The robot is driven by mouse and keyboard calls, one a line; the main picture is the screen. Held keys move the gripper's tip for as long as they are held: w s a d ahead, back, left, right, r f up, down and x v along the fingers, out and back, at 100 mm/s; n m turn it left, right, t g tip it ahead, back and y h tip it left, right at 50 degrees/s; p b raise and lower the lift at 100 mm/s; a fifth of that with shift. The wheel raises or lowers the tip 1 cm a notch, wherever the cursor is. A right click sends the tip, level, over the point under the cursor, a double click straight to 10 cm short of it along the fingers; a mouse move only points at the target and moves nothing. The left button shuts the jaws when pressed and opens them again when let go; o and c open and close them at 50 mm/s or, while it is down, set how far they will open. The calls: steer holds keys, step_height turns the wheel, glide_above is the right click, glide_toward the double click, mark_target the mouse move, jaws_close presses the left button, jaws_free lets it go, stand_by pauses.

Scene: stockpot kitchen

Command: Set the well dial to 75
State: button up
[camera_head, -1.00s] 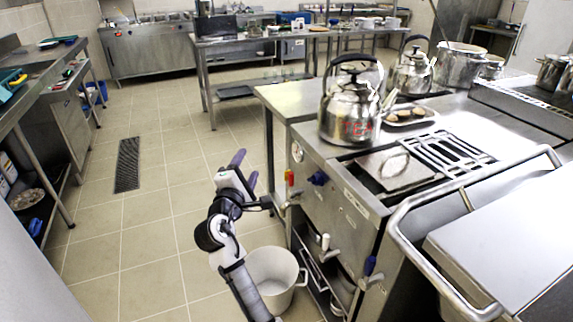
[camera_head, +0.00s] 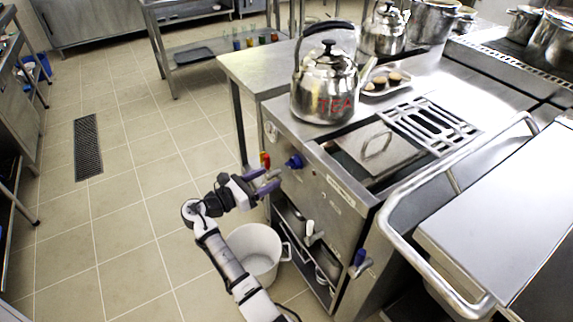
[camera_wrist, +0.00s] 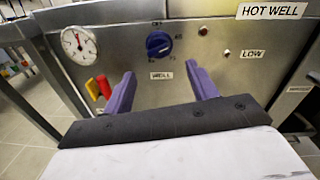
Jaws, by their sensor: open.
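The well dial is a blue knob (camera_wrist: 158,44) on the steel front panel, above a "WELL" label, with small numbers around it that are too blurred to read surely. In the head view the blue knob (camera_head: 295,161) sits near the left end of the stove front. My gripper (camera_head: 272,181) is open, its purple fingers pointing at the panel just below and left of the knob. In the wrist view the gripper (camera_wrist: 160,88) has its two fingers apart, with the knob above and between them, not touched.
A round gauge (camera_wrist: 79,45) and red and yellow handles (camera_wrist: 98,87) are left of the knob. A "HOT WELL" sign (camera_wrist: 273,10) is at right. A tea kettle (camera_head: 325,90) stands above. A white pot (camera_head: 256,252) is on the floor below my arm.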

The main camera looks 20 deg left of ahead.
mark_target(293, 164)
steer(key=p+x, duration=0.1)
steer(key=x, duration=0.7)
steer(key=shift+w, duration=0.25)
steer(key=shift+d, duration=0.1)
steer(key=c, duration=1)
